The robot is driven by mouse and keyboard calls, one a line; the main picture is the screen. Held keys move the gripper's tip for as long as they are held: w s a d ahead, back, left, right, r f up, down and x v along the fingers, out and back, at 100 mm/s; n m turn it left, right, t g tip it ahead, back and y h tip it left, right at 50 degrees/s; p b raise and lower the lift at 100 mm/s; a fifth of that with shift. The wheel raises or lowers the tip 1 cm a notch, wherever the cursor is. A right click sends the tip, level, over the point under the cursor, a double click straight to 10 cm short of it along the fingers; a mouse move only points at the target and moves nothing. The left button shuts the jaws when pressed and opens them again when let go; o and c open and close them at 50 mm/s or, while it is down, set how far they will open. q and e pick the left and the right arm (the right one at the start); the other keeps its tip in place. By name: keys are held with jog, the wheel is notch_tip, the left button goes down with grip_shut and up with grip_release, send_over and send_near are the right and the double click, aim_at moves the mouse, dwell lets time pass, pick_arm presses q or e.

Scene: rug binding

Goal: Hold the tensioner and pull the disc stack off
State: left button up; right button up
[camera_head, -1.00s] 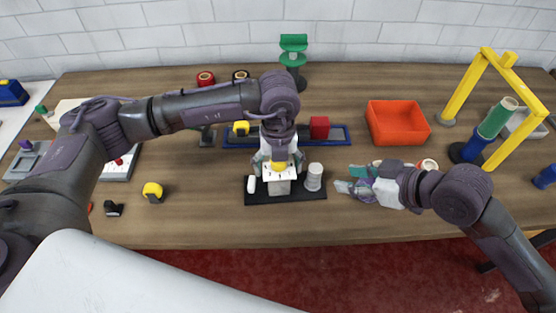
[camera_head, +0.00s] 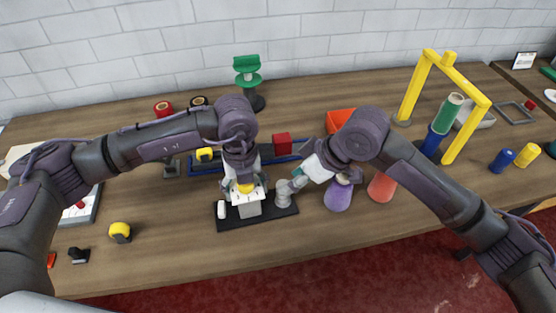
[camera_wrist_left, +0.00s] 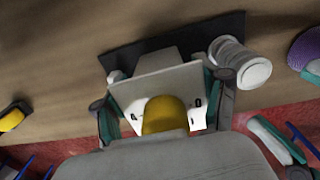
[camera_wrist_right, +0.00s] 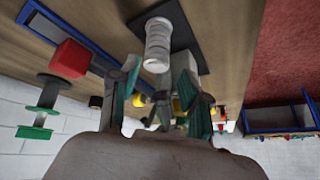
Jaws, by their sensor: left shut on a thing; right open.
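The tensioner, with a white plate (camera_head: 250,197) and a yellow knob, stands on a black base (camera_head: 258,220). My left gripper (camera_head: 243,179) is shut on the tensioner from above; in the left wrist view its fingers sit at both sides of the plate (camera_wrist_left: 160,84). The disc stack (camera_head: 283,194), a pale ribbed upright cylinder, stands at the right end of the base; it also shows in the left wrist view (camera_wrist_left: 238,63). My right gripper (camera_wrist_right: 157,75) is open, its fingers pointing at the disc stack (camera_wrist_right: 158,40). Whether they touch it I cannot tell.
A purple cone (camera_head: 339,194) and a red-orange cone (camera_head: 382,187) stand to the right, under my right arm. Behind are a blue tray (camera_head: 205,166), a red block (camera_head: 282,143) and an orange bin (camera_head: 340,119). A yellow frame (camera_head: 474,120) stands at the right.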

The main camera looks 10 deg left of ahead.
aim_at(282, 184)
pick_arm(q)
jog(key=shift+a, duration=0.15)
pick_arm(e)
jog(key=a+r+h, duration=0.1)
jog(key=a+r+g+h, duration=0.1)
jog(key=r+h, duration=0.1)
jog(key=w+a+r+h, duration=0.1)
jog(key=h, duration=0.1)
jog(key=shift+r, duration=0.2)
jog(key=shift+r+h, duration=0.3)
jog(key=shift+h, duration=0.1)
jog(key=shift+f, duration=0.45)
notch_tip(282, 184, down, 11)
jog(key=shift+r, duration=0.1)
grip_shut()
jog(key=c, duration=0.6)
grip_release()
grip_shut()
